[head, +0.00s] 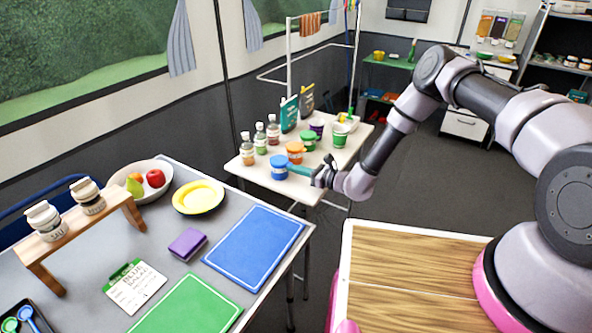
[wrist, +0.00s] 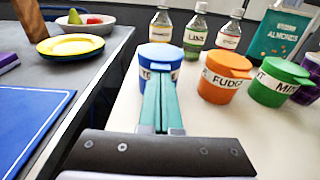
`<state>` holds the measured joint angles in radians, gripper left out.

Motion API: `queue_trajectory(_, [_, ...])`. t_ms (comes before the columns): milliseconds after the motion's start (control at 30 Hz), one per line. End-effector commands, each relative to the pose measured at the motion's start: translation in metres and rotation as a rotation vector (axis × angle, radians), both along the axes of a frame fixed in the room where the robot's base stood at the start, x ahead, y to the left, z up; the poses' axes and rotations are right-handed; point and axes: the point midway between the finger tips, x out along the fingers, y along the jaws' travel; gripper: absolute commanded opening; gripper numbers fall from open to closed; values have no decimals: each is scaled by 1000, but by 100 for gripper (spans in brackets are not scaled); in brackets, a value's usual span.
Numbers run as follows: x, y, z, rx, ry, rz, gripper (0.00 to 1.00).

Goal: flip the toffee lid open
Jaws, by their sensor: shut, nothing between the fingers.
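The blue toffee tub (wrist: 160,54) has a label starting "TO", the rest hidden behind my fingers. It stands upright near the front edge of the white table, and its blue lid looks down flat on top. It also shows in the head view (head: 279,169), left of my gripper. My gripper (wrist: 158,82) is shut and empty, its teal fingers together. The fingertips are at the near side of the tub, just below the lid's rim; I cannot tell whether they touch. In the head view, my gripper (head: 290,166) reaches in from the right.
The orange fudge tub (wrist: 222,82) and green mint tub (wrist: 278,85) stand to the right of the toffee tub. The grey counter (wrist: 98,55) is on the left, across a gap.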

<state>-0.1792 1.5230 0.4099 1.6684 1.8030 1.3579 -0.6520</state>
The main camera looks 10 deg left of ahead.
Motion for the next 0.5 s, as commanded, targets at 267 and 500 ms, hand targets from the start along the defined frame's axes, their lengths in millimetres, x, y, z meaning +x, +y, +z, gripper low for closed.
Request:
queue_trajectory(267, [0, 0, 4, 0, 0, 1, 0])
queue_trajectory(500, [0, 0, 15, 0, -1, 1, 0])
